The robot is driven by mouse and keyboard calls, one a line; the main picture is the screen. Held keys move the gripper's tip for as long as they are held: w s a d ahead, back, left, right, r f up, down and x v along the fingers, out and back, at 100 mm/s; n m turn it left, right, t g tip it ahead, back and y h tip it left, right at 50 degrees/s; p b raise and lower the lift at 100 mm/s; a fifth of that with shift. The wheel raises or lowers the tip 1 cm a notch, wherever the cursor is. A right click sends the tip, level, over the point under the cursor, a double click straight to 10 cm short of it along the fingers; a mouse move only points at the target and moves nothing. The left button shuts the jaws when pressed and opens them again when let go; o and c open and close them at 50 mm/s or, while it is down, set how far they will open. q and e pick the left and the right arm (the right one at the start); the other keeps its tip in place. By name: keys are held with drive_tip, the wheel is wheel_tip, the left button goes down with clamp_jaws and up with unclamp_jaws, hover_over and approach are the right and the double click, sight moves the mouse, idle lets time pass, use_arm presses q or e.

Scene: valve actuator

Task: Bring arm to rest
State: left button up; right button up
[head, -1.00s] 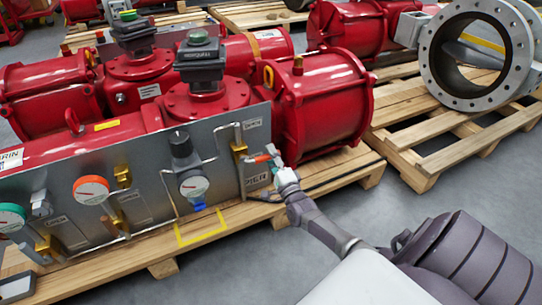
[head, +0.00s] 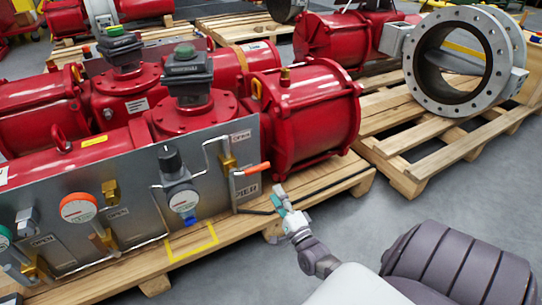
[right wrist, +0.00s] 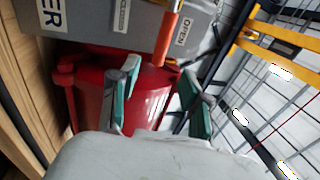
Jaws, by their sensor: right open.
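My right gripper (head: 282,200) is in front of the pallet's right front corner in the head view, apart from the panel. In the right wrist view its two teal-padded fingers (right wrist: 160,100) are spread with nothing between them. The red valve actuator (head: 307,115) stands on a wooden pallet behind a grey panel (head: 130,195). An orange-red handle (head: 257,168) sticks out at the panel's right end, up and left of the gripper; it also shows in the right wrist view (right wrist: 169,38). My left gripper is in neither view.
A wooden pallet (head: 335,182) carries the actuator. A large grey ring valve (head: 460,62) stands on another pallet (head: 425,150) at the right. Grey floor (head: 385,205) is open between the pallets. A yellow rail and wire mesh (right wrist: 262,48) show at the right wrist view's right.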

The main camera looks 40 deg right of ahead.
drive_tip(key=shift+s+a+f, duration=0.1)
drive_tip(key=shift+s, duration=0.2)
idle(0.4)
